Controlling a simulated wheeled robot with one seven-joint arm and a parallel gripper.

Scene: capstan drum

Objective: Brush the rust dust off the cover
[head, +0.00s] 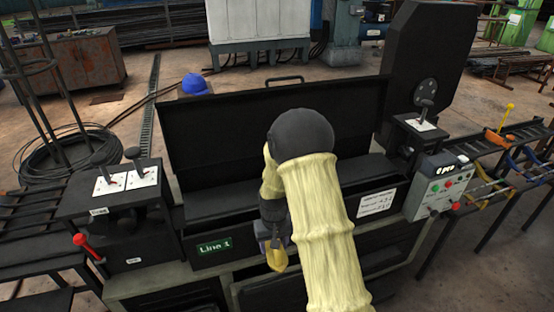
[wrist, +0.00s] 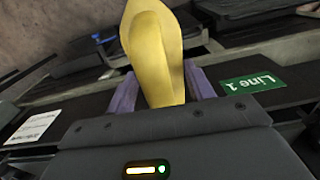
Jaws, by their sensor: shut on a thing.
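My gripper (head: 270,244) is in front of the black trough box, near the green Line 1 label (head: 214,246). Its purple fingers (wrist: 160,92) are shut on a yellow, rounded thing (wrist: 153,50), which looks like the brush's handle. The yellow thing also shows below the fingers in the head view (head: 277,259); no bristles can be made out. The black cover (head: 255,125) stands raised behind the box, with a handle on its top edge. I can make out no rust dust on it. My arm hides part of the cover and the box front.
A lever panel with a red-knobbed handle (head: 84,242) stands at the left. A control box (head: 440,184) with buttons and another lever (head: 424,108) are at the right. A tall black plate (head: 428,55) rises behind them. A blue hard hat (head: 194,84) lies behind the cover.

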